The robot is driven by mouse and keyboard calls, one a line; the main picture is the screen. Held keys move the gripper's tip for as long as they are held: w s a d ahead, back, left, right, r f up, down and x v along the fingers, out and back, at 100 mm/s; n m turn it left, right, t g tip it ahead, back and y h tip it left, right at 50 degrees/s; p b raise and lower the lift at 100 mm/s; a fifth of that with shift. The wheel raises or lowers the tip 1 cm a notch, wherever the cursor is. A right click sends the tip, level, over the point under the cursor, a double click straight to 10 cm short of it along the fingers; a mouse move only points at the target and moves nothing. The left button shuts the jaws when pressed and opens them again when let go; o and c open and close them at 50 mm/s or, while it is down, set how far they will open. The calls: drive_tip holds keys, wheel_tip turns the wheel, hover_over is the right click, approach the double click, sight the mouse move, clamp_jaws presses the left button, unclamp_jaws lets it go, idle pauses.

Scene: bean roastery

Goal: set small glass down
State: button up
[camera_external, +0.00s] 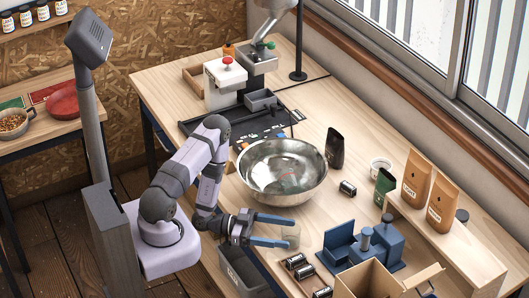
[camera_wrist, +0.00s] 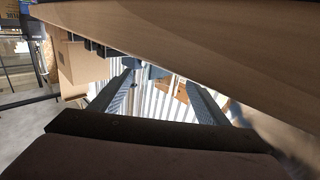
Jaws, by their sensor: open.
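A small clear glass (camera_external: 292,237) is at the front part of the table, just in front of the large metal bowl. It looks upright, and its base seems to be at the tabletop. My gripper (camera_external: 288,232) is open, its two blue fingers reaching right, with the tips beside the glass. I cannot tell whether a finger touches it. In the wrist view the two fingers (camera_wrist: 160,82) are spread apart, and I cannot make out the glass between them.
The metal bowl (camera_external: 283,170) stands close behind my gripper. Black cylinders (camera_external: 299,265), a blue press-like device (camera_external: 369,244) and an open cardboard box (camera_external: 372,281) are to the right and front. A grey bin (camera_external: 243,270) is below the fingers. Bare tabletop shows right of the bowl.

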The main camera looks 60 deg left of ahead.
drive_tip(key=shift+x, duration=1.2)
drive_tip(key=c, duration=1.3)
drive_tip(key=shift+r, duration=0.1)
drive_tip(key=shift+r+p, duration=0.75)
drive_tip(key=shift+r, duration=4.2)
